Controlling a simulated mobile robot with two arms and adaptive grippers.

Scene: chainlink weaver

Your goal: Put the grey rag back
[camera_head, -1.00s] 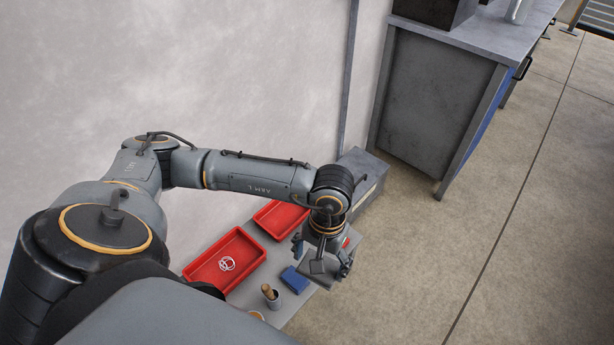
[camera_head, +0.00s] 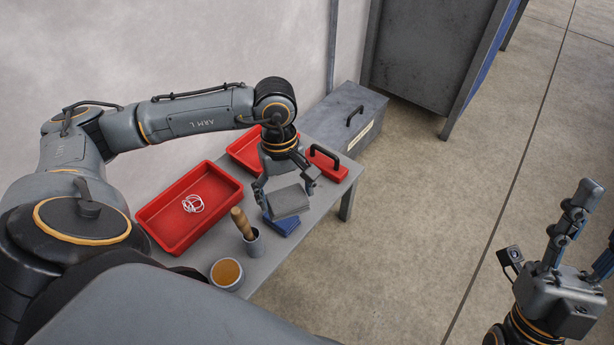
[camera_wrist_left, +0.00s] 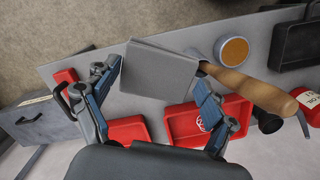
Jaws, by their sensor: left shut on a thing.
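The grey rag (camera_head: 288,201) is a flat folded block, held between the fingers of my left gripper (camera_head: 287,187) and a little tilted. My right gripper (camera_head: 592,222) is at the lower right over the floor, fingers apart and empty, partly cut off by the picture edge.
A red tray (camera_head: 160,232) with white rings (camera_head: 193,203) and a second red tray (camera_head: 240,150) stand along the wall. A cup with a wooden-handled tool (camera_head: 241,222) and an amber-filled pot (camera_head: 227,273) stand in front. A red handled thing (camera_head: 328,165) and grey toolbox (camera_head: 345,128) are behind.

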